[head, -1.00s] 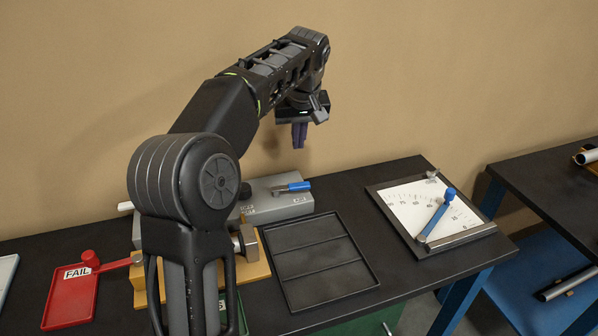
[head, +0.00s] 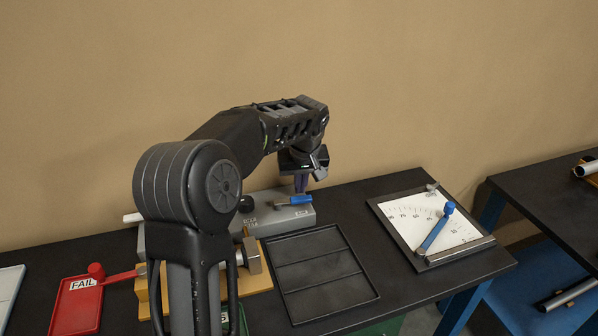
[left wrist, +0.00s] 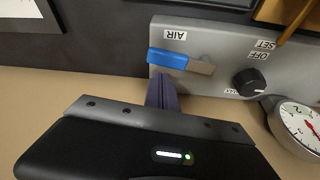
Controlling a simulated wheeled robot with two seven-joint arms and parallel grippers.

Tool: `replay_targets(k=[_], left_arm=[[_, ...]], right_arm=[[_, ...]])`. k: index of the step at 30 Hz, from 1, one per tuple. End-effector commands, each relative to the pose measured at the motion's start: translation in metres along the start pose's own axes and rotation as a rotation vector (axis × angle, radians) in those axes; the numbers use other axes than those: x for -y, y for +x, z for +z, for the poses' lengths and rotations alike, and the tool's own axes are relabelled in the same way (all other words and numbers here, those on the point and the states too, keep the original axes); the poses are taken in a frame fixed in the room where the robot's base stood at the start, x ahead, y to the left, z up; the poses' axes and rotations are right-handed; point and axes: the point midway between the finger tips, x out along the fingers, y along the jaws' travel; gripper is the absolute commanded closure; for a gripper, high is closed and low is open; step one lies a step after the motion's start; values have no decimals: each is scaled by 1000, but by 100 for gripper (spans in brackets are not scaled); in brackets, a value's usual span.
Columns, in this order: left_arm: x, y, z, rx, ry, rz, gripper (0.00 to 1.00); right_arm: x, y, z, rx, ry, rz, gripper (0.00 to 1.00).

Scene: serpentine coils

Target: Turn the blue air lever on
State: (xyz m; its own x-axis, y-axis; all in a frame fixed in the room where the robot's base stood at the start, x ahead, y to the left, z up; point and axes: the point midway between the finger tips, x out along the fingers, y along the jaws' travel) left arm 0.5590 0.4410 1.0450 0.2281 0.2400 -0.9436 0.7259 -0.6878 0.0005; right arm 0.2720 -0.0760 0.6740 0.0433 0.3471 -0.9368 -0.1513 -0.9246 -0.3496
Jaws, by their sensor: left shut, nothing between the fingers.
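The blue air lever (head: 301,200) sits on top of the grey control box (head: 266,220), near its right end. In the left wrist view the lever's blue handle (left wrist: 168,59) lies beside the AIR label (left wrist: 175,35), with its grey metal part pointing right. My left gripper (head: 300,184) points down and is shut, with nothing between its fingers. Its purple fingers (left wrist: 161,94) are right by the blue handle, on its wall side; I cannot tell whether they touch it. My right gripper is out of view.
A black knob (left wrist: 249,82) and a round gauge (left wrist: 298,127) are along the box from the lever. A black divided tray (head: 292,317) lies in front. A dial board (head: 398,234) is at the right, a red FAIL tray (head: 77,315) at the left. The wall is close behind.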

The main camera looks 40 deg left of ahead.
Motion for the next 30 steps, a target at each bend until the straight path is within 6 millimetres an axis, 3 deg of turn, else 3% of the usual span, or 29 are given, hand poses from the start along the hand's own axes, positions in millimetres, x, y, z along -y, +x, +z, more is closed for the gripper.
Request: replay_targets(k=[30], left_arm=[[-1, -4, 13, 0, 60, 21, 100]], right_arm=[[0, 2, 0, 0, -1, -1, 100]])
